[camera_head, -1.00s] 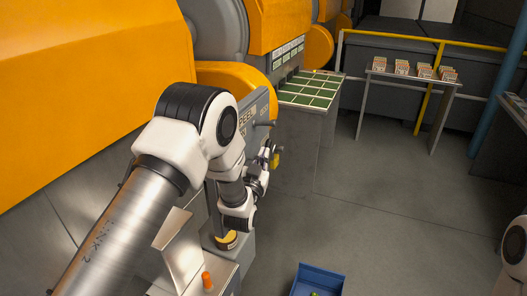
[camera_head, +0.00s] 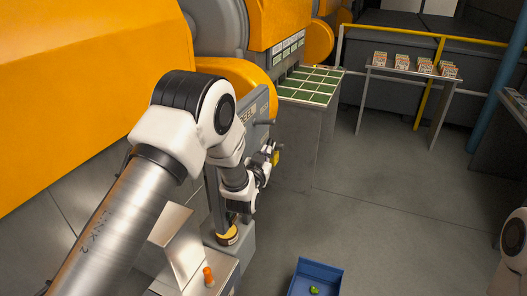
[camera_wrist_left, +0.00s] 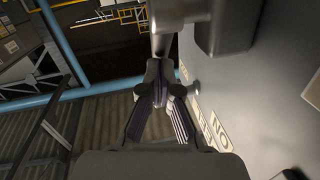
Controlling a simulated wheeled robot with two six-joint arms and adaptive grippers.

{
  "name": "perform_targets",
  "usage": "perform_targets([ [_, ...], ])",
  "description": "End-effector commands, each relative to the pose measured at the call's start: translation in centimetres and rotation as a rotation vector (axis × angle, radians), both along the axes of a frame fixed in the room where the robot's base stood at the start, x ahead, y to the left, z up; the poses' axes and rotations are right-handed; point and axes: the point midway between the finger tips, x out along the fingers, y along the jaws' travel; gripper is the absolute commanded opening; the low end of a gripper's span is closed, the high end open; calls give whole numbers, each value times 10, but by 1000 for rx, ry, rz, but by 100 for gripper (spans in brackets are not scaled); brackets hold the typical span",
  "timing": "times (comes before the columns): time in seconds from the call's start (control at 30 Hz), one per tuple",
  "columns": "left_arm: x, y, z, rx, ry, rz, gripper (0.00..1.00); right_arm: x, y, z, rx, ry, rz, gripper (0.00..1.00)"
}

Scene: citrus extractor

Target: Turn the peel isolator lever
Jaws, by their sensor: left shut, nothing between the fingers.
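My left gripper (camera_head: 271,154) is at the front of the grey machine panel (camera_head: 255,106), just below a short peg that sticks out of it. In the left wrist view the gripper (camera_wrist_left: 163,92) is shut and empty. A grey metal lever-like bar (camera_wrist_left: 161,42) hangs from a block right at the fingertips; I cannot tell whether they touch. The panel with partly readable lettering (camera_wrist_left: 213,131) is close on the right. My right gripper is not in view; only part of that arm shows.
A blue crate (camera_head: 340,276) with a green fruit (camera_head: 314,290) is on the floor. An orange knob (camera_head: 208,276) stands on a metal box below my left arm. A green-topped grey stand (camera_head: 300,130) is behind the gripper. The floor on the right is clear.

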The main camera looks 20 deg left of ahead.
Motion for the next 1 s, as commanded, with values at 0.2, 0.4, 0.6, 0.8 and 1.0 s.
perform_targets([
  [0.2, 13, 0, 2, 6, 186, 1, 0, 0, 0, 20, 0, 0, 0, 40],
  [0.4, 23, -1, -11, 11, 352, 0, 0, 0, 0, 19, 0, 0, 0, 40],
  [0.6, 31, -1, -21, 12, 347, 0, 0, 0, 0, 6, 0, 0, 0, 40],
  [0.8, 36, -1, -25, 12, 345, 1, 0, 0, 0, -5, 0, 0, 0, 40],
  [1.0, 38, -1, -27, 12, 345, 1, 0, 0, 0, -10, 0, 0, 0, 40],
])
